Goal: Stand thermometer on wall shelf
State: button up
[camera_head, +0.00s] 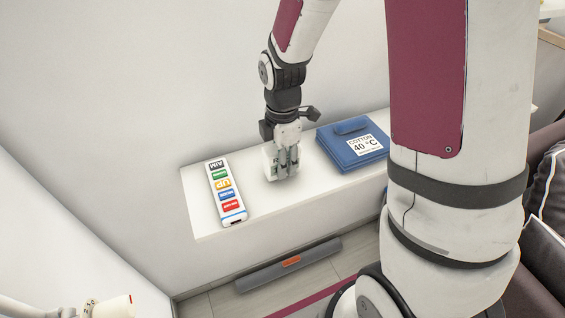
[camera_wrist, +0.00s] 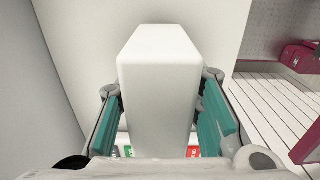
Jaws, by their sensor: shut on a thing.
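My gripper (camera_head: 288,170) points down over the white wall shelf (camera_head: 205,225). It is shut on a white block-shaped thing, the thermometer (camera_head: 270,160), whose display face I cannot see. In the wrist view the thermometer (camera_wrist: 158,80) stands between the two teal finger pads of my gripper (camera_wrist: 160,120). In the head view it is at or just above the shelf top, between the other items there. I cannot tell whether its base touches the shelf.
A white remote-like bar (camera_head: 227,192) with coloured labels lies on the shelf to the left. A blue folded cloth case (camera_head: 352,145) labelled "COTTON 40 °C" lies to the right. A grey roll (camera_head: 290,265) with an orange band is on the floor below.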

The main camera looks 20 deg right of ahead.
jog(key=shift+f, duration=0.5)
jog(key=shift+f, duration=0.2)
jog(key=o, duration=1.3)
jog(key=shift+c, duration=0.2)
jog(key=shift+r, duration=0.1)
notch_tip(320, 180, up, 12)
jog(key=shift+r, duration=0.1)
jog(key=s+r+m+t, duration=0.2)
jog(key=s+r+m, duration=0.4)
jog(key=s+m, duration=0.3)
jog(key=s+r+m+t, duration=0.2)
jog(key=s+r+m, duration=0.3)
jog(key=s+m, duration=0.4)
jog(key=shift+s+a+r+t, duration=0.2)
jog(key=shift+r+t, duration=0.15)
jog(key=shift+t, duration=0.05)
